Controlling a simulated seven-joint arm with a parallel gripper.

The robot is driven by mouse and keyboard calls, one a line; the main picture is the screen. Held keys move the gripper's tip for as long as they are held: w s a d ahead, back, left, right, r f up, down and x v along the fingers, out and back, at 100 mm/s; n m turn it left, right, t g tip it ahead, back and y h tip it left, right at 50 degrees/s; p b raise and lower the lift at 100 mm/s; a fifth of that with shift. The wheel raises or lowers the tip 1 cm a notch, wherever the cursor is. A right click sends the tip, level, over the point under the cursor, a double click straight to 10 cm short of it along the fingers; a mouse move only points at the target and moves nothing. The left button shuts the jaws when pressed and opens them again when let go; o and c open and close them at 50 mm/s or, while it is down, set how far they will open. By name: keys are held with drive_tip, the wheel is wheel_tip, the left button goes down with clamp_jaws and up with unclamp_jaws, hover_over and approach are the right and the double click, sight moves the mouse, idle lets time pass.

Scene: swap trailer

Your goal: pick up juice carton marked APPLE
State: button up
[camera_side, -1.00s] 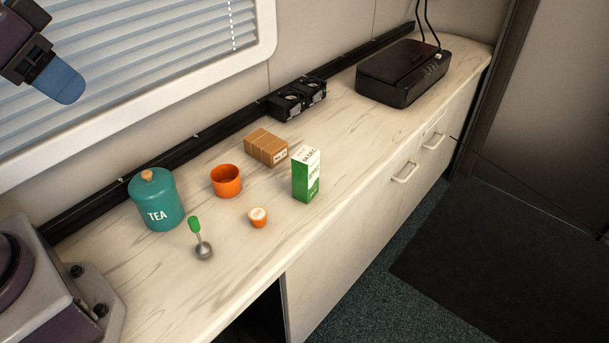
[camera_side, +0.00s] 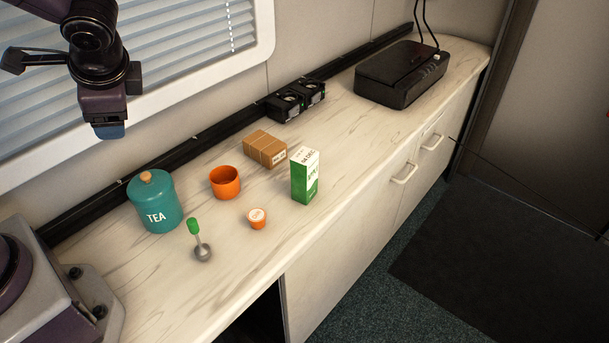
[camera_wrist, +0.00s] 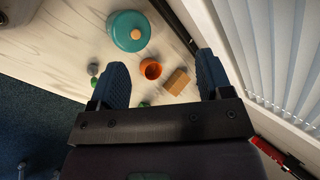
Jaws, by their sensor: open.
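The juice carton (camera_side: 305,176), white and green with partly legible lettering, stands upright on the counter, right of the orange cup. In the wrist view only a small green bit (camera_wrist: 144,104) shows near the left finger, probably the carton's edge. My gripper (camera_side: 108,131) is high above the counter at the upper left of the side view, well apart from the carton. In the wrist view my gripper (camera_wrist: 158,85) has its two blue fingers spread wide with nothing held between them.
Near the carton are a brown box (camera_side: 265,148), an orange cup (camera_side: 225,182), a small orange tub (camera_side: 257,218), a green-handled scoop (camera_side: 198,240) and a teal TEA canister (camera_side: 155,203). A black device (camera_side: 402,74) sits at the far end. The counter right of the carton is clear.

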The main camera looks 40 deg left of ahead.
drive_tip(key=w+f+m+t+y, duration=0.2)
drive_tip(key=w+f+m+y, duration=0.2)
drive_tip(key=w+m+y, duration=0.15)
drive_tip(key=m+t+h, duration=1)
drive_tip(key=m+t, duration=0.5)
drive_tip(key=m, duration=0.8)
approach(308, 158)
drive_tip(key=shift+y, duration=0.25)
drive_tip(key=w, duration=0.2)
drive_tip(key=w+a+f, duration=0.1)
drive_tip(key=w, duration=0.1)
drive_tip(key=w+a, duration=0.1)
drive_tip(key=w, duration=0.1)
drive_tip(key=shift+w+f, duration=0.1)
drive_tip(key=shift+f, duration=0.1)
drive_tip(key=shift+w+a+f, duration=0.1)
drive_tip(key=shift+w+a, duration=0.05)
drive_tip(key=shift+w, duration=1.2)
drive_tip(key=shift+w+a+f, duration=0.1)
drive_tip(key=shift+w+a, duration=0.1)
drive_tip(key=shift+w, duration=1.1)
drive_tip(key=c, duration=1.1)
